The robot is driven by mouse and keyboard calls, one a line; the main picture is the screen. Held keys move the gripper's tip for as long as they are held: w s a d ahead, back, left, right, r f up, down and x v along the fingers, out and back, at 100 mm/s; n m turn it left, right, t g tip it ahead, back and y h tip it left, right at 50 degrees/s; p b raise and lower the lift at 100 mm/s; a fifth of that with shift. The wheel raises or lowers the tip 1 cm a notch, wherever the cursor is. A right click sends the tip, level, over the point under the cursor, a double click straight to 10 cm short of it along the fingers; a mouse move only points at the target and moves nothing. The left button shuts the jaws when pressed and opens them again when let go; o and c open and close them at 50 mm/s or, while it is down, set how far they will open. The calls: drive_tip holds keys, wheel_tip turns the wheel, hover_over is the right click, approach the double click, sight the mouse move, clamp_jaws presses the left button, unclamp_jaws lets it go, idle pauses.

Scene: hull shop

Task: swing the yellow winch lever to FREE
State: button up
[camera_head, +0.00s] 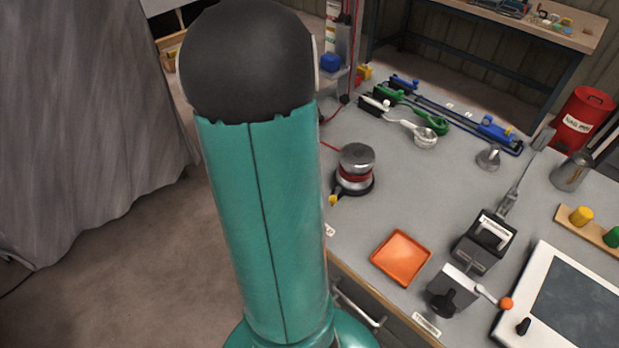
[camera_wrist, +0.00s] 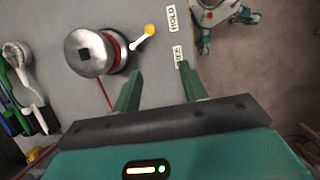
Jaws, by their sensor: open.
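The winch is a steel drum with a red band on a dark base; it stands on the grey bench in the head view (camera_head: 357,158) and at upper left in the wrist view (camera_wrist: 90,53). Its short lever ends in a yellow knob (camera_wrist: 150,30), which also shows in the head view (camera_head: 333,200). The lever points towards the HOLD label (camera_wrist: 172,18). The FREE label (camera_wrist: 178,56) lies beside my right fingertip. My gripper (camera_wrist: 160,70) is open and empty, its fingertips apart from the lever, on the FREE side. The head view does not show my gripper.
An orange tray (camera_head: 401,257) lies near the bench's front edge, left of a dark box with a knob (camera_head: 450,291). Blue, green and white tools (camera_head: 425,120) lie behind the winch. A thin red line (camera_head: 331,147) runs to the winch. A grey curtain (camera_head: 85,120) hangs at left.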

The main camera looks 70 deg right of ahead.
sight(332, 197)
drive_tip(key=s+x, duration=0.1)
drive_tip(key=x, duration=0.9)
drive_tip(key=s+d+x, duration=0.1)
drive_tip(key=x, duration=0.4)
drive_tip(key=shift+s+r, duration=0.25)
drive_tip(key=shift+s, duration=0.15)
clamp_jaws()
